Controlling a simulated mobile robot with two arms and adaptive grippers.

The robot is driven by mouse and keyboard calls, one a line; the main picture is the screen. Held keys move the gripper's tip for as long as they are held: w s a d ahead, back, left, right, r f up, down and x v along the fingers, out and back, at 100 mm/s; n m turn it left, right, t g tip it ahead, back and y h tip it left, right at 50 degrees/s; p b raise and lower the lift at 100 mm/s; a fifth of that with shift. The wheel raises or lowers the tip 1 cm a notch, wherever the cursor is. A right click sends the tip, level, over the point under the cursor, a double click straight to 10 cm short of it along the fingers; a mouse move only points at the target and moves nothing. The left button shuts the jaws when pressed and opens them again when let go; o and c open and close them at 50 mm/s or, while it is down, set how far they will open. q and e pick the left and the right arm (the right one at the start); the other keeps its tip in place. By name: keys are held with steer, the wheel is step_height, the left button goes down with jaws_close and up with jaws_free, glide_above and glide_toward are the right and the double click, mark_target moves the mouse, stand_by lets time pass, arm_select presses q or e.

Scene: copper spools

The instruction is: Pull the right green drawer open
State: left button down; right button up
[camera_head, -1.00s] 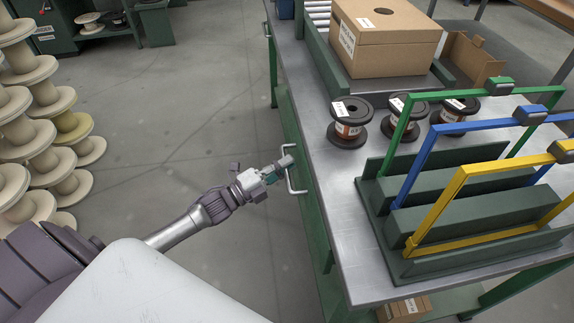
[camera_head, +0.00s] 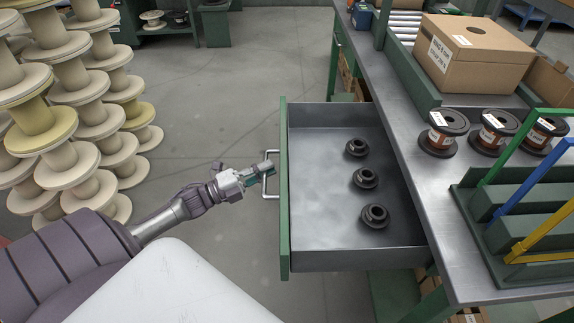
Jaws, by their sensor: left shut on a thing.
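The green-fronted drawer (camera_head: 284,190) stands well out from the workbench, and its grey metal inside shows. Three small black flanged parts lie in a row in it: a far one (camera_head: 357,147), a middle one (camera_head: 365,178) and a near one (camera_head: 374,216). A pale handle (camera_head: 270,180) sits on the outer face of the drawer front. My left gripper (camera_head: 262,172) comes in from the left and is shut on this handle. The exact finger contact is small in the picture. My right gripper is not in view.
The workbench top (camera_head: 428,185) carries a cardboard box (camera_head: 475,55), several dark spools (camera_head: 442,133) and a green rack with coloured frames (camera_head: 515,215). Stacks of cream spools (camera_head: 70,130) stand on the left. The floor (camera_head: 225,120) between them and the drawer is clear.

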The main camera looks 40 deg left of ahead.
arm_select(q)
steer(key=s+a, duration=0.7)
steer(key=a, duration=0.3)
steer(key=shift+s, duration=0.3)
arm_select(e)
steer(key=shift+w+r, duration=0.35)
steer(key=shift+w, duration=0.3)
arm_select(q)
steer(key=shift+f, duration=0.1)
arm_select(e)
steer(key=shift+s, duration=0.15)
arm_select(q)
steer(key=c, duration=1.2)
jaws_free()
steer(key=v, duration=1.2)
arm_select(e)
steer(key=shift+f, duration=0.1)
